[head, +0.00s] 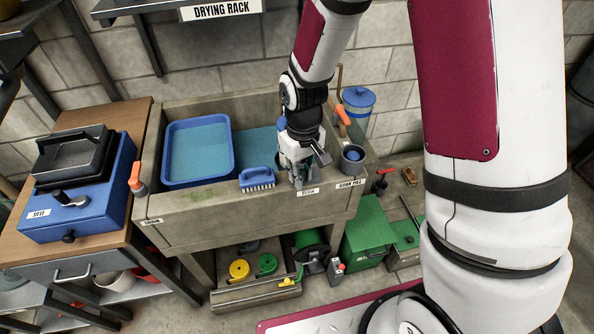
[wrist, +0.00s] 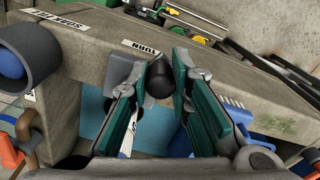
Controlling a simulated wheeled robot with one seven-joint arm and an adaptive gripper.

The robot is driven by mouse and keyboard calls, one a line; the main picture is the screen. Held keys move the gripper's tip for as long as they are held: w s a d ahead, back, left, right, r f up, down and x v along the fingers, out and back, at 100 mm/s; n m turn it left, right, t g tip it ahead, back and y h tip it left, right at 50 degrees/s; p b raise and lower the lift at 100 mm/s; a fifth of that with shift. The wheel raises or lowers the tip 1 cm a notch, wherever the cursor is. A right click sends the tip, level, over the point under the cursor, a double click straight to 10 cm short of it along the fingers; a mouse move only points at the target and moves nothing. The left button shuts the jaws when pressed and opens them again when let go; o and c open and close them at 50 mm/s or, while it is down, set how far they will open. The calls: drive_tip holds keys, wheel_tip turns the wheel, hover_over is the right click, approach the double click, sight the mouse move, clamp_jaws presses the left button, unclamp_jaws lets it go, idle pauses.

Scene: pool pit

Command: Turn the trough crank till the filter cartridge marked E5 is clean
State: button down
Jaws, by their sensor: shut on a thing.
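My gripper (head: 300,178) is at the front right rim of the grey trough (head: 230,232), by a label. In the wrist view the label reads TURN. There, my green-padded fingers (wrist: 159,68) close on a dark round crank knob (wrist: 160,86) from both sides. A grey bracket (wrist: 118,72) stands beside it at the rim. A white strip with dark marking (wrist: 129,143) shows below the left finger, partly hidden. I cannot read it as E5 or tell how clean any cartridge is. In the head view my gripper hides the crank.
A blue tray (head: 226,125) sits in the trough's left side. A blue brush (head: 257,179) lies on the front rim. A grey cup (head: 353,160) stands at the right corner, near an orange-handled tool (head: 342,115). The sieve box (head: 75,215) stands left; a green box (head: 369,232) is below right.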

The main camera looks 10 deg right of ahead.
drive_tip(key=shift+s+d+n+p, duration=0.2)
drive_tip(key=shift+d+n, duration=0.3)
drive_tip(key=shift+n, duration=0.65)
drive_tip(key=shift+s+d+n+p, duration=0.1)
drive_tip(key=shift+d+n+p, duration=0.3)
drive_tip(key=shift+n, duration=0.75)
drive_tip(key=shift+d, duration=0.1)
drive_tip(key=c, duration=1.4)
unclamp_jaws()
drive_tip(key=shift+c, duration=0.2)
drive_tip(key=shift+w, duration=0.1)
drive_tip(key=shift+r, duration=0.1)
wheel_tip(320, 180, up, 12)
